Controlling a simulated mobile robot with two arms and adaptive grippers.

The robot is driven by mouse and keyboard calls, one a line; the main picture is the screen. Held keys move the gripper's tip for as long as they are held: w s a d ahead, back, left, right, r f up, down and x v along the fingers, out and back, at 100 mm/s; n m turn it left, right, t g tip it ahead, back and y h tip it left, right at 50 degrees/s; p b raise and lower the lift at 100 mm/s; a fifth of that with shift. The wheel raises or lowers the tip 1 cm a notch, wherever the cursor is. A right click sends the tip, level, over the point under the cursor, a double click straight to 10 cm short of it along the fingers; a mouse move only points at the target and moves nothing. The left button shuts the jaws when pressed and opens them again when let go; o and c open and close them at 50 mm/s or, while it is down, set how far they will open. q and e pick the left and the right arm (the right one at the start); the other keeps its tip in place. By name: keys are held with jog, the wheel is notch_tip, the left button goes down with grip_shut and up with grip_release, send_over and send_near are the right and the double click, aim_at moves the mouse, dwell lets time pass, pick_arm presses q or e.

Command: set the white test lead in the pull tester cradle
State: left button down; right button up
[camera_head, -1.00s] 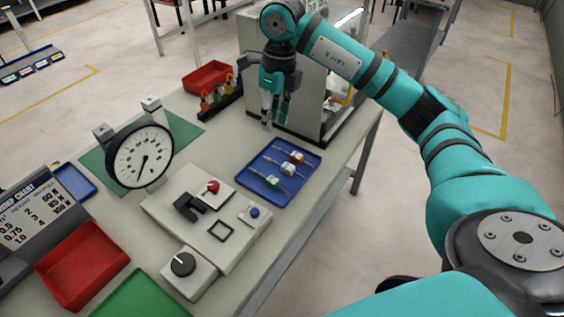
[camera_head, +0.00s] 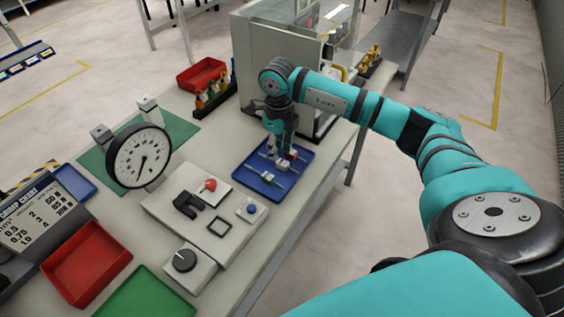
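Several small test leads lie on the blue tray (camera_head: 279,197). One has an orange-red block (camera_head: 292,154); a lead with a whitish block (camera_head: 282,166) and another pale one (camera_head: 267,178) lie nearer. Which one is the white test lead is hard to tell at this size. My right gripper (camera_head: 279,151) points down at the far part of the tray, its fingertips close to the leads. Whether it touches or grips one is unclear. The pull tester (camera_head: 166,212) carries a black cradle-like holder (camera_head: 187,204), which looks empty. My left gripper is not in view.
A dial gauge (camera_head: 139,156) stands behind the tester. A grey box-shaped machine (camera_head: 262,68) stands behind my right gripper. A red tray (camera_head: 202,74) is at the back.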

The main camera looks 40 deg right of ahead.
aim_at(279, 161)
notch_tip(279, 161, down, 4)
jog(key=shift+r+p, duration=0.15)
jog(key=shift+p, duration=0.5)
jog(key=shift+f, duration=0.35)
jog(key=shift+c, duration=0.4)
grip_shut()
jog(key=shift+r, duration=0.2)
